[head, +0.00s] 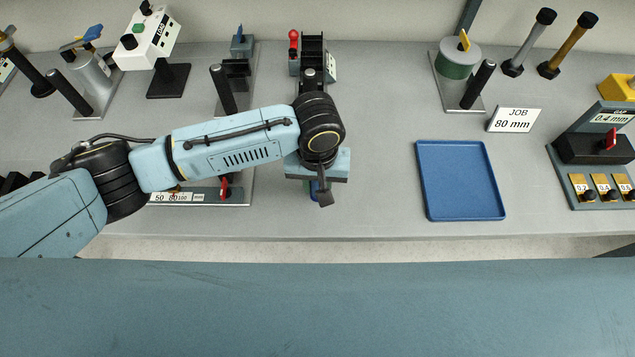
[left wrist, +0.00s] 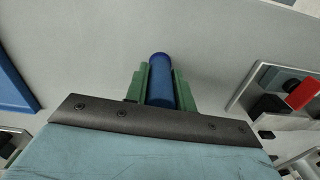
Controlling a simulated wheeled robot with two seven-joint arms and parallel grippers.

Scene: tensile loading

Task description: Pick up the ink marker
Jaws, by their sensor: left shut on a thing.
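The ink marker (left wrist: 161,78) shows as a blue cylinder with a rounded end in the left wrist view. It sits between the two green fingers of my left gripper (left wrist: 160,90), which is shut on it. In the head view my left gripper (head: 318,190) is over the bench, left of the blue tray, and a small bit of blue marker (head: 313,189) shows below it. My wrist hides most of the marker there. I cannot tell whether the marker touches the bench. My right gripper is in neither view.
A blue tray (head: 461,180) lies on the bench, empty, with a "JOB 80 mm" card (head: 514,120) behind it. A scale fixture (head: 180,197) with a red lever is left of my gripper. A gap device (head: 597,150) stands at right. Bench between gripper and tray is clear.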

